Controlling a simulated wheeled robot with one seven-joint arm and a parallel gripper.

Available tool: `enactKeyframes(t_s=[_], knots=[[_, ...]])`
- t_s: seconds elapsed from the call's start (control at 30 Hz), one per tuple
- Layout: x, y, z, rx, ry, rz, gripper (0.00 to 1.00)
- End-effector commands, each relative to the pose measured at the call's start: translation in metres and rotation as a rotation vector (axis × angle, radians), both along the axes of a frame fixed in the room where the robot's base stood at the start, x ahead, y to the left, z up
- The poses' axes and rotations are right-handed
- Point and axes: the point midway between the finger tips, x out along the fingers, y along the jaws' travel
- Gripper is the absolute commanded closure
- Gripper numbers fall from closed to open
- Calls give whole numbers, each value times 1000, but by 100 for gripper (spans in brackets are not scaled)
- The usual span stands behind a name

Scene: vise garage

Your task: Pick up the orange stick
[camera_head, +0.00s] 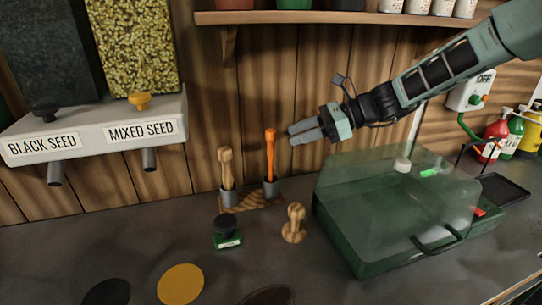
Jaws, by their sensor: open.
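The orange stick (270,155) stands upright in the right-hand dark cup of a small wooden holder (252,199) near the back wall. Its rounded top is free. My gripper (294,133) reaches in from the right, above the counter. Its fingers point left, close to the right side of the stick's upper part in the picture. A small gap shows between the fingertips and the stick. The gripper is open and holds nothing that I can see.
A wooden pestle-like stick (226,168) stands in the holder's left cup. A dark-topped stamp (227,231) and a wooden knob piece (294,223) stand in front. A green clear-lidded box (369,262) is right. Seed dispensers (95,127) hang left. A shelf (310,18) is above.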

Motion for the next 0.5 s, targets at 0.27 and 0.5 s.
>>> enactKeyframes(t_s=[0.27, 0.5], knots=[[4, 38, -16, -1, -1, 3, 57], [6, 49, -23, -1, 1, 2, 57]])
